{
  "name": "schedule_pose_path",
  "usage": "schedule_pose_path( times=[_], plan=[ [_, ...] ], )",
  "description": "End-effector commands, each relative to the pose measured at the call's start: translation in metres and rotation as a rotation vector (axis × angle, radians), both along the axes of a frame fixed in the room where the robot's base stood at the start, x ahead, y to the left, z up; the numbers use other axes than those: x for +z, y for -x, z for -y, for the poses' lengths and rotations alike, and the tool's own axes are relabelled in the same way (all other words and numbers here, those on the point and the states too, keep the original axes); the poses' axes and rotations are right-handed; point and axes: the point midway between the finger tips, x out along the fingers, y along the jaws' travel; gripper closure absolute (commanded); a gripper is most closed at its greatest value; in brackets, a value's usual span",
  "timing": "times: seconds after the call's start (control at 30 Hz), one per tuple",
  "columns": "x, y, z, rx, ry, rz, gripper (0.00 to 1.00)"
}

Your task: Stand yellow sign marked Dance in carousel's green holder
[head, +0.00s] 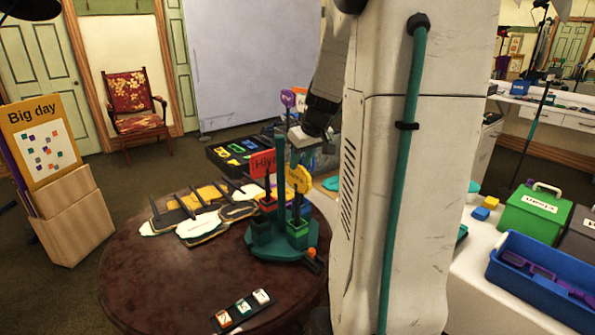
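The carousel (283,252) stands on a round dark table, with a teal base, a central post and several holders. One green holder (297,236) is at its right front and another dark green holder (262,232) at its left front. A yellow sign (298,178) with dark lettering, too small to read surely, is upright above the right front holder; its stick's lower end is hard to make out. A red sign (263,163) stands behind to its left. My gripper (298,152) is just above the yellow sign; its fingertips are unclear, so its grip cannot be told.
Black-handled flat pieces (205,212) lie on the table's left part. A small tray of tiles (242,310) is at its front. My arm hides the table's right side.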

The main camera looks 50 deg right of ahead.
Motion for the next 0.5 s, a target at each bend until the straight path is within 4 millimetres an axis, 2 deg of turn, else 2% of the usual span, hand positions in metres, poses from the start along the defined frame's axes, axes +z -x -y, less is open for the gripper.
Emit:
schedule_pose_path(
  times=[0.03, 0.2, 0.37, 0.47, 0.5],
  plan=[
    [0.012, 0.005, -0.001, -0.002, 0.004, 0.003, 0.67],
    [0.041, 0.018, -0.004, -0.001, 0.002, 0.002, 0.67],
    [0.056, 0.024, -0.006, 0.0, 0.0, 0.0, 0.67],
    [0.062, 0.024, -0.018, 0.011, -0.005, -0.004, 0.67],
    [0.063, 0.022, -0.03, 0.022, -0.011, -0.009, 0.67]
  ],
)
